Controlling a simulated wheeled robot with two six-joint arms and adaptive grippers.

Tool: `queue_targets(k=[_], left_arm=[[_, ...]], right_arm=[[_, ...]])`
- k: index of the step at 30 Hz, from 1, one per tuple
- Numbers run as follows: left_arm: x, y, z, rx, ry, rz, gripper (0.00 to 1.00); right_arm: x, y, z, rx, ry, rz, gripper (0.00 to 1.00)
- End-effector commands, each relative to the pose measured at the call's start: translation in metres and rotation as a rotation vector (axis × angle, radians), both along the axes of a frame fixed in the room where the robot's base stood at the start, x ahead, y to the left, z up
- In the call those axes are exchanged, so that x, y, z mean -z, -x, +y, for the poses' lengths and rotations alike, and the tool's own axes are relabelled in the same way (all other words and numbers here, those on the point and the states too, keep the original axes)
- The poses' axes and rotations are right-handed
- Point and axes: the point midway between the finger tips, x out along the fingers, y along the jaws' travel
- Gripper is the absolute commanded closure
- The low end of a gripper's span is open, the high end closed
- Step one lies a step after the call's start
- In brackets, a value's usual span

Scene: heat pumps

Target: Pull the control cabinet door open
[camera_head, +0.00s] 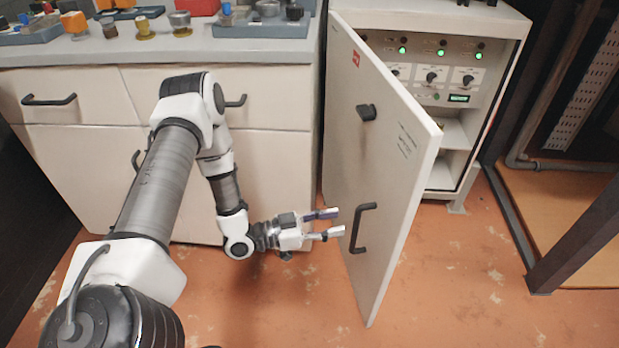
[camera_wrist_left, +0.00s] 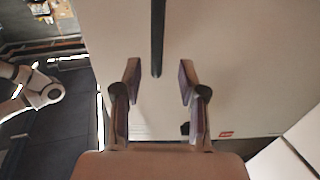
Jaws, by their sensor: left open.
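The control cabinet door (camera_head: 375,180) is a white panel hinged at its left side, and it stands open, swung out from the cabinet (camera_head: 510,45). A black bar handle (camera_head: 362,227) is on its lower outer face, and a black latch knob (camera_head: 366,112) sits above it. My left gripper (camera_head: 331,224) is open and empty, just left of the handle, with a small gap to it. In the left wrist view the open fingers (camera_wrist_left: 158,95) face the door panel (camera_wrist_left: 230,50), and the dark handle (camera_wrist_left: 157,35) lies ahead between and beyond them. My right gripper is not in view.
Inside the cabinet are a control panel (camera_head: 435,75) with green lights and knobs, and shelves. A drawer workbench (camera_head: 270,110) with parts on top stands at left. A dark metal frame (camera_head: 570,230) stands at right. The orange floor (camera_head: 450,290) before the cabinet is clear.

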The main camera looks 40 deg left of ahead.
Motion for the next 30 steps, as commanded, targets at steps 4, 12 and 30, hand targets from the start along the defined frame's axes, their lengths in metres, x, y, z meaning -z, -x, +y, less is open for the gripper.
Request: queue_targets(k=[4, 12, 30], left_arm=[[-0.001, 0.028, 0.025, -0.010, 0.003, -0.002, 0.59], [0.000, 0.057, 0.047, -0.004, 0.001, -0.002, 0.59], [0.001, 0.060, 0.048, 0.000, -0.001, 0.001, 0.59]], right_arm=[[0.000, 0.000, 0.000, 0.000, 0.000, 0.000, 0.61], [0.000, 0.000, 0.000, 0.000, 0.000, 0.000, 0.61], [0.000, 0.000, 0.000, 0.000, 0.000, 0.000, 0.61]])
